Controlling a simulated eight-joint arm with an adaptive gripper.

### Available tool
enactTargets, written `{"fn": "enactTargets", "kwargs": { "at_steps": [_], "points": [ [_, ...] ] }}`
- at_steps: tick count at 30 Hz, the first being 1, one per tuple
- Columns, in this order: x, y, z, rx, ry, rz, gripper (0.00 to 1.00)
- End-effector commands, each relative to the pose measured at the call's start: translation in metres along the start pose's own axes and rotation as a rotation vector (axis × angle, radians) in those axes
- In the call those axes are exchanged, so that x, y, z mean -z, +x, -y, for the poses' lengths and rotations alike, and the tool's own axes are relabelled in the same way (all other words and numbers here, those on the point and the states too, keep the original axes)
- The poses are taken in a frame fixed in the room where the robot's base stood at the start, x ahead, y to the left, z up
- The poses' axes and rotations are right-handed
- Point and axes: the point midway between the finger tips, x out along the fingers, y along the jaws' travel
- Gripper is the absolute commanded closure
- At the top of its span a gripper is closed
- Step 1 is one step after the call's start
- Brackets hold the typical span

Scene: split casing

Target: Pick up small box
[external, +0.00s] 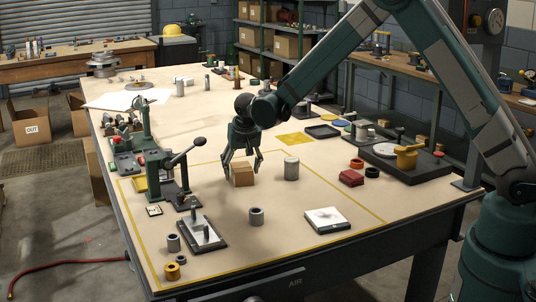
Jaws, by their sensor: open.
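The small box (242,174) is a tan cardboard-like cube on the table, near the middle of the yellow-outlined area. My gripper (243,166) points down over the box, with its dark fingers spread on either side of it. The fingers are open. Whether they touch the box's sides cannot be told from this view. The box appears to rest on the table top.
A grey cylinder (291,169) stands just right of the box. A green lever press (170,170) stands to the left. A red block (351,178) and a white-topped plate (328,219) lie to the right. The table in front of the box is mostly clear.

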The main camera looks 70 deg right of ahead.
Motion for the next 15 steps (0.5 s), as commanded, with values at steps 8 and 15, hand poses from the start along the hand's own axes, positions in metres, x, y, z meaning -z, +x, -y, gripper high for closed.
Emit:
{"fn": "enactTargets", "kwargs": {
  "at_steps": [8, 15],
  "points": [
    [-0.0008, 0.0019, 0.0000, 0.000, 0.000, 0.000, 0.39],
    [-0.0016, 0.0039, 0.0000, 0.000, 0.000, 0.000, 0.39]
  ]
}}
